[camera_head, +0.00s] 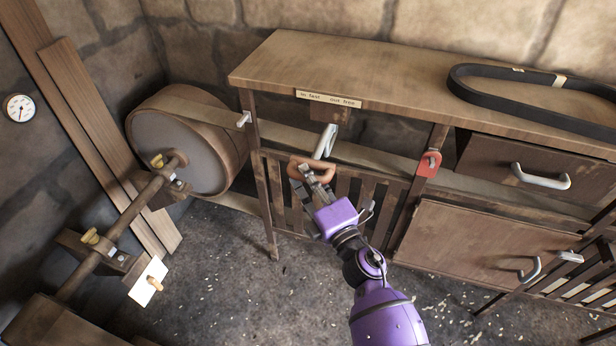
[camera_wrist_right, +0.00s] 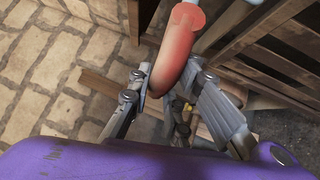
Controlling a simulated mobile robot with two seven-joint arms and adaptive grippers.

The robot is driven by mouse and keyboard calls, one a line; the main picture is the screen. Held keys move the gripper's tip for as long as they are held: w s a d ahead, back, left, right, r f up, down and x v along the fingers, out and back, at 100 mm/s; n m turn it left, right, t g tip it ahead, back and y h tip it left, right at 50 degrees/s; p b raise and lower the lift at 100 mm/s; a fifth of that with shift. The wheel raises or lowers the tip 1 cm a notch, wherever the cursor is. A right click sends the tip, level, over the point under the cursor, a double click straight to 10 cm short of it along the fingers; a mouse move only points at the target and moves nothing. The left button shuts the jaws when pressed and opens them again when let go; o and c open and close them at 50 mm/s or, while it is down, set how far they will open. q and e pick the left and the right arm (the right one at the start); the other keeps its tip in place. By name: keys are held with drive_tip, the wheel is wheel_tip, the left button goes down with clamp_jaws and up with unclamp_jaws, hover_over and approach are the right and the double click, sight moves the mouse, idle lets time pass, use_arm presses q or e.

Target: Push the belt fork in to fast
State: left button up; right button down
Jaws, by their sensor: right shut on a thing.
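The belt fork's handle (camera_head: 312,166) is a reddish-brown grip on a pale metal rod (camera_head: 326,141) below the bench front. A label (camera_head: 328,98) above it reads "in fast" and "out free". My right gripper (camera_head: 311,174), on the purple arm, is shut on the handle. In the right wrist view the reddish handle (camera_wrist_right: 178,55) stands between the fingers of my right gripper (camera_wrist_right: 172,92). The flat belt (camera_head: 285,137) runs from the large drum (camera_head: 190,140) along under the bench. My left gripper is not in view.
The bench top (camera_head: 370,72) carries a loose black belt (camera_head: 475,88). A red part (camera_head: 429,164) sits on the right post. A slatted guard (camera_head: 350,188) stands behind my gripper. A shaft with oil cups (camera_head: 130,215) is at the left. Drawers with handles (camera_head: 540,177) are at the right.

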use_arm(q)
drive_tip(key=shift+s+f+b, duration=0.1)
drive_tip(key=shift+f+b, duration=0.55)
drive_tip(key=shift+b, duration=0.15)
use_arm(e)
drive_tip(key=w+d, duration=0.3)
drive_tip(key=w, duration=0.6)
drive_tip(key=shift+w+r, duration=0.15)
drive_tip(key=c, duration=2)
unclamp_jaws()
drive_tip(key=shift+d, duration=0.1)
drive_tip(key=o, duration=0.4)
drive_tip(key=shift+w, duration=0.15)
drive_tip(key=shift+c, duration=0.2)
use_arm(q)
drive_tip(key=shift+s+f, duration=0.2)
use_arm(e)
drive_tip(key=v, duration=1.2)
